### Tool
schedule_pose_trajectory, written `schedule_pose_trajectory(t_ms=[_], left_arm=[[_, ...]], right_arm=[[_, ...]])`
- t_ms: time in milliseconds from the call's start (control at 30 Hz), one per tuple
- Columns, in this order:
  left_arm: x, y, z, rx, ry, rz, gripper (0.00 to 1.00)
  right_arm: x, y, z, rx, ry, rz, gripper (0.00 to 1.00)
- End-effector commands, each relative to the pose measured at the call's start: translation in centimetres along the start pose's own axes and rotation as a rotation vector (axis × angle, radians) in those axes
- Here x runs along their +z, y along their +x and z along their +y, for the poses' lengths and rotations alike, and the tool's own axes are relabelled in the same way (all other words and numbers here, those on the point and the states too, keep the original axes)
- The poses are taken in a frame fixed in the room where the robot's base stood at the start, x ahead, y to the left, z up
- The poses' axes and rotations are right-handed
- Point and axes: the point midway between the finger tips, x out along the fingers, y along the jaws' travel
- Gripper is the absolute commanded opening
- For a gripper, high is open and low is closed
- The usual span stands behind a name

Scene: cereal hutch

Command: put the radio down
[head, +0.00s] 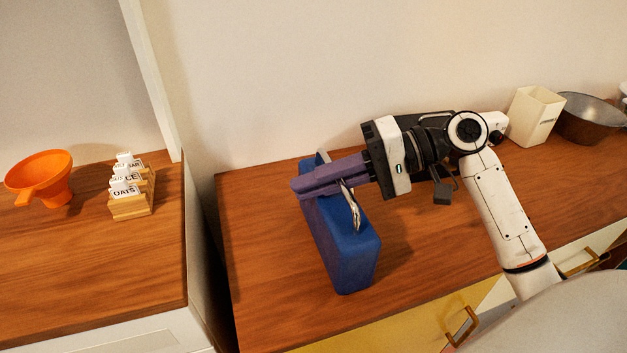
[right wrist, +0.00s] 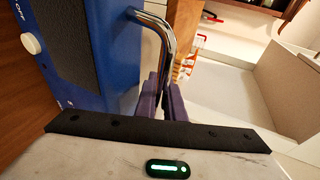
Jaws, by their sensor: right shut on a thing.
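The blue radio (head: 340,243) is upright at the left end of the right-hand wooden counter (head: 430,270), its long side running front to back. In the right wrist view the radio (right wrist: 107,62) shows its dark speaker panel, a white knob and a curved metal handle (right wrist: 160,30). My right gripper (head: 303,190) has purple fingers, which are shut on the handle above the radio. The fingers also show in the right wrist view (right wrist: 163,98). The radio's underside is hidden, so I cannot tell whether it touches the counter. My left gripper is out of view.
A cream container (head: 535,117) and a dark bowl (head: 590,119) stand at the back right. Across a gap, the left counter (head: 90,260) holds an orange funnel (head: 45,178) and a wooden rack of labelled cards (head: 132,205). The counter's front middle is clear.

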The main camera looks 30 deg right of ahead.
Motion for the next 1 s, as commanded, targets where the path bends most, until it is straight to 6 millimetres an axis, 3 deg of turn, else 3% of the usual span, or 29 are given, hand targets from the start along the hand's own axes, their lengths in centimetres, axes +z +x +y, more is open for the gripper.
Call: schedule_pose_trajectory(t_ms=[33,100,200,633,1000], left_arm=[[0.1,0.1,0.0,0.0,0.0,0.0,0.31],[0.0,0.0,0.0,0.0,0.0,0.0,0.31],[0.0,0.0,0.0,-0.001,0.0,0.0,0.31],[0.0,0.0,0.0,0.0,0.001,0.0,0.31],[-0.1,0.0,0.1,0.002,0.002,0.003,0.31]], right_arm=[[0.0,0.0,0.0,-0.003,-0.001,0.001,0.0],[0.0,0.0,-0.1,-0.003,-0.002,0.002,0.19],[0.0,0.0,0.0,-0.002,-0.001,0.001,0.31],[0.1,-0.2,0.4,0.008,0.004,-0.002,0.31],[-0.1,-7.0,0.2,0.003,0.0,0.004,0.31]])
